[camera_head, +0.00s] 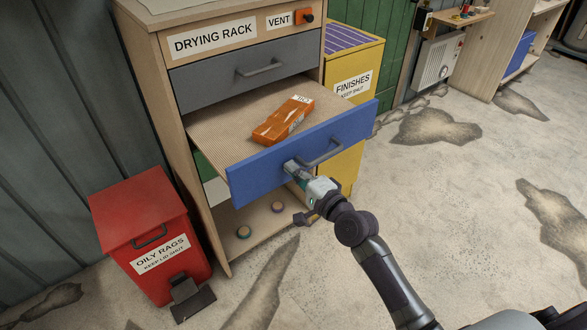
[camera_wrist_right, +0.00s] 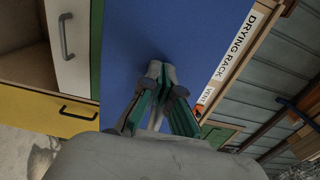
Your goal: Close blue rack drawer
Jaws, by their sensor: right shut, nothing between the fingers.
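The blue drawer (camera_head: 270,155) of the drying rack (camera_head: 135,45) stands pulled out, with an orange-brown block (camera_head: 283,121) with a white label lying on its ribbed bottom. The drawer has a grey bar handle (camera_head: 323,154). My right gripper (camera_head: 291,167) is shut and empty, its fingertips at the blue front, left of the handle. In the wrist view the closed fingertips (camera_wrist_right: 158,68) point at the blue front (camera_wrist_right: 150,30) and seem to touch it or nearly so. My left gripper is not in view.
A grey drawer (camera_head: 245,80) above is shut. A red oily rags bin (camera_head: 150,235) stands left, a yellow finishes cabinet (camera_head: 352,75) behind right. Below is an open shelf with small round items (camera_head: 277,207). Stained concrete floor at right is free.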

